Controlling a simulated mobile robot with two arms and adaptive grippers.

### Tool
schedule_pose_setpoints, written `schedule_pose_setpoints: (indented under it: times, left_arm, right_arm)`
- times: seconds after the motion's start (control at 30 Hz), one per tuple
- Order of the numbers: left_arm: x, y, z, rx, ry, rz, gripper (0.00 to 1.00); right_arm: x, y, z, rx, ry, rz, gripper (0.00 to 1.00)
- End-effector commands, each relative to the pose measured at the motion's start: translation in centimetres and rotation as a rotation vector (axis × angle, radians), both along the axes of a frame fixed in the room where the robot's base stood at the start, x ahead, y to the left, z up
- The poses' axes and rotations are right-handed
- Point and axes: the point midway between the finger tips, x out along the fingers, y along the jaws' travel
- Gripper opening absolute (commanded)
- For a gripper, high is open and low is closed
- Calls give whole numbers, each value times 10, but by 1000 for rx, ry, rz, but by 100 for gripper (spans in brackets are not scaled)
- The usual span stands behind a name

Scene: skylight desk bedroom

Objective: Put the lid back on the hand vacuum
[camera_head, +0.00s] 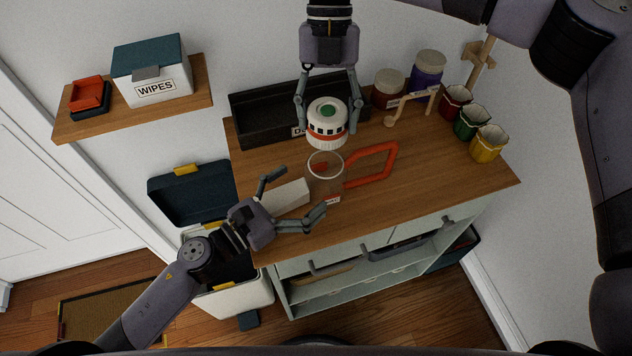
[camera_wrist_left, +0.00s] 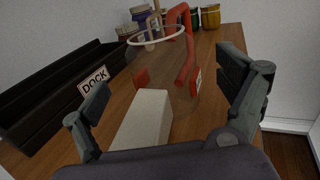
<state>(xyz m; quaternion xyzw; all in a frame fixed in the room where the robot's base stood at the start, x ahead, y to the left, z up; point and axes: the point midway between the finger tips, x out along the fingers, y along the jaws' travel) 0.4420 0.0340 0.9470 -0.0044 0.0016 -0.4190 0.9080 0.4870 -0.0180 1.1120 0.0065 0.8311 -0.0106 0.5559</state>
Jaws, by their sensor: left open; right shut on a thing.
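The hand vacuum stands on the wooden top: a clear cup (camera_head: 325,184) with a pale open rim, an orange handle (camera_head: 382,172) to its right and a pale block-like nozzle (camera_head: 285,197) to its left. In the left wrist view the clear cup (camera_wrist_left: 172,85) stands beyond the nozzle (camera_wrist_left: 145,120). The white lid (camera_head: 327,137), with a green top button, dark slots and an orange band, is in my right gripper (camera_head: 328,120), just above and behind the cup, apart from it. My left gripper (camera_head: 293,197) is open, its fingers either side of the nozzle.
A black dock tray (camera_head: 262,128) lies behind the vacuum. Jars (camera_head: 428,72), a small wooden stand (camera_head: 410,104) and coloured pots (camera_head: 472,120) fill the back right. A wall shelf (camera_head: 195,92) holds a wipes box. The front right of the top is clear.

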Motion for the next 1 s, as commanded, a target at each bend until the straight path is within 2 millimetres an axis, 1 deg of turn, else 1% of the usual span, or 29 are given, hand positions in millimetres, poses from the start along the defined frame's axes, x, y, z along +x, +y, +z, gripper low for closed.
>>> schedule_pose_setpoints:
  times: [0.03,0.13,0.33,0.5,0.73,1.0]
  left_arm:
    - [7,-7,1,1,-4,0,92]
    - [16,-18,1,1,-3,-1,92]
    - [28,-33,0,-1,-1,-1,92]
    - [31,-36,0,1,-1,1,92]
    - [31,-36,0,0,0,1,92]
    - [31,-36,0,0,0,0,74]
  right_arm:
    - [0,0,1,1,0,0,16]
    - [0,0,1,1,0,0,16]
    - [0,0,1,1,0,0,16]
    - [0,0,1,1,0,0,16]
    - [0,0,1,1,0,0,16]
    - [0,0,1,1,0,0,16]
